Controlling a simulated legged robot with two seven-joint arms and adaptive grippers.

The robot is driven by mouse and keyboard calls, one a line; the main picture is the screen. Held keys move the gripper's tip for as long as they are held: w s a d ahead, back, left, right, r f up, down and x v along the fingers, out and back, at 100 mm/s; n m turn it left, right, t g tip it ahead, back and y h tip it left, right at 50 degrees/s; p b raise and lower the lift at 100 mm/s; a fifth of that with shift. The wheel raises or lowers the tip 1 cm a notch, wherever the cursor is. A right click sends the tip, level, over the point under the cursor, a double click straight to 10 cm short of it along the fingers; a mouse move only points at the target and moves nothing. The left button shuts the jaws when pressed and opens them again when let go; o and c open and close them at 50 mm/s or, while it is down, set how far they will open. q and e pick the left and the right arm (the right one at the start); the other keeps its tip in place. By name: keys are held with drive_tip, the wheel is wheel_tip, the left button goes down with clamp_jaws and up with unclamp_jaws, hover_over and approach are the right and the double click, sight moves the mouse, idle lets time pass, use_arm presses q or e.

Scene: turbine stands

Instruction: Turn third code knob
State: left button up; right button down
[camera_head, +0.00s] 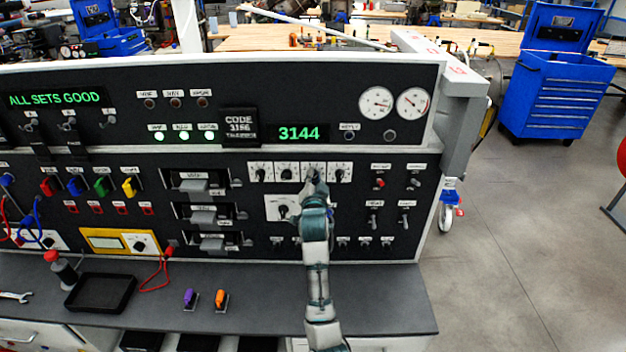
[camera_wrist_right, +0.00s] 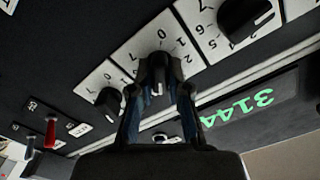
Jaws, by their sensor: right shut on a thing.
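The third code knob (camera_head: 313,173) is the third from the left in a row of dark knobs on white dial plates. It also shows in the right wrist view (camera_wrist_right: 158,70), upside down, between the two fingers. My right gripper (camera_head: 316,182) is shut on this knob, one finger on each side (camera_wrist_right: 160,90). It partly hides the dial in the head view. The green code display (camera_head: 299,134) reads 3144. A dark code card (camera_head: 239,127) left of it shows CODE and a number starting with 31; its last digits are blurred. My left gripper is not in view.
The second code knob (camera_head: 287,173) and fourth code knob (camera_head: 340,174) sit close on either side. A larger dial (camera_head: 283,209) is below, near my right arm. Toggle switches (camera_head: 375,219) are to the right. A black tray (camera_head: 100,291) lies on the desk.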

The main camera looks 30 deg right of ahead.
drive_tip(key=m, duration=0.4)
drive_tip(key=shift+d+f+m+p, duration=0.1)
drive_tip(key=shift+f+m+p, duration=0.1)
drive_tip(key=shift+m+p, duration=0.1)
idle(0.3)
drive_tip(key=c, duration=1.1)
unclamp_jaws()
drive_tip(key=shift+s, duration=0.1)
drive_tip(key=shift+c, duration=0.2)
drive_tip(key=shift+s, duration=0.1)
drive_tip(key=shift+r, duration=0.1)
drive_tip(key=v, duration=0.7)
drive_tip(key=shift+s, duration=0.2)
